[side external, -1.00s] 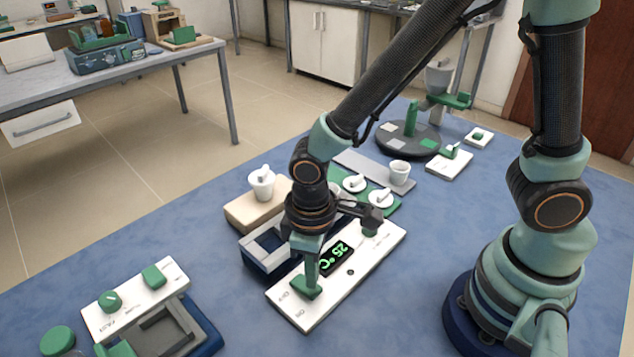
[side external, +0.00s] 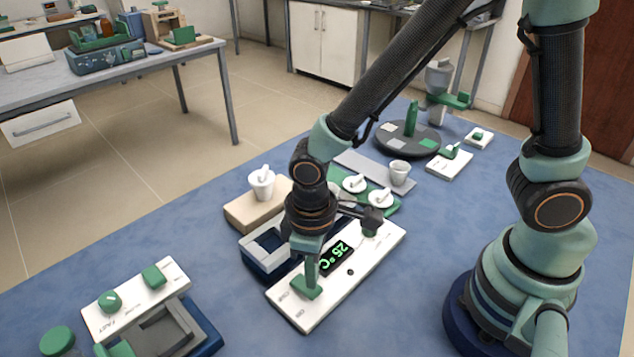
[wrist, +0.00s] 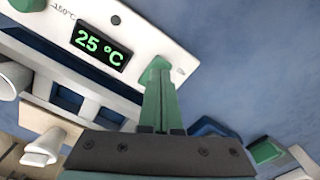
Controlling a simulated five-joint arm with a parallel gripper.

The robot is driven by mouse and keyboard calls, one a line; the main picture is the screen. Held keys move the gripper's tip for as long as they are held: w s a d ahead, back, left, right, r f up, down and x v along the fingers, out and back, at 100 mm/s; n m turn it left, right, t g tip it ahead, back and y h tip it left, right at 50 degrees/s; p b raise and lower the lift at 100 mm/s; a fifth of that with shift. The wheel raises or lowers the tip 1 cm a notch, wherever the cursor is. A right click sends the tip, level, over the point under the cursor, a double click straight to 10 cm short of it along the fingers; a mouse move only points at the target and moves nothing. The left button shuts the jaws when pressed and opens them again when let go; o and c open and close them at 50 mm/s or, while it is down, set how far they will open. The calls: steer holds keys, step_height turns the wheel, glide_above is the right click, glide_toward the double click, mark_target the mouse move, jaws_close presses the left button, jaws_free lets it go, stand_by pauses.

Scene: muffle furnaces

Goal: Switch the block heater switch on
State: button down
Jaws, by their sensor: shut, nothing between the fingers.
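The block heater's white panel (side external: 370,255) lies on the blue table and has a black display (side external: 336,258) reading 25 °C in green. Its green rocker switch (side external: 307,287) is at the panel's near end, by the OFF and ON labels. My gripper (side external: 311,276) is shut and empty, pointing down with its tips at the switch, seemingly touching it. In the wrist view, the shut green fingers (wrist: 158,100) reach the switch (wrist: 158,66), partly hiding it. The display (wrist: 101,46) shows there too. Which way the switch is tipped I cannot tell.
The dark blue heater block (side external: 262,250) stands left of the panel. A second white panel with green knobs (side external: 135,300) is at the lower left. A wooden block with a white cup (side external: 262,184) is behind.

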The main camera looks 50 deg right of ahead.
steer(key=shift+f, duration=0.95)
stand_by(0.4)
steer(key=shift+r, duration=3.55)
steer(key=w+d+r+m+t, duration=0.2)
steer(key=d+r+m+t, duration=0.3)
steer(key=d+r, duration=0.9)
steer(key=d+m, duration=0.1)
steer(key=d, duration=0.2)
steer(key=shift+w+d+t, duration=0.25)
steer(key=shift+d+t, duration=0.05)
steer(key=shift+r, duration=0.1)
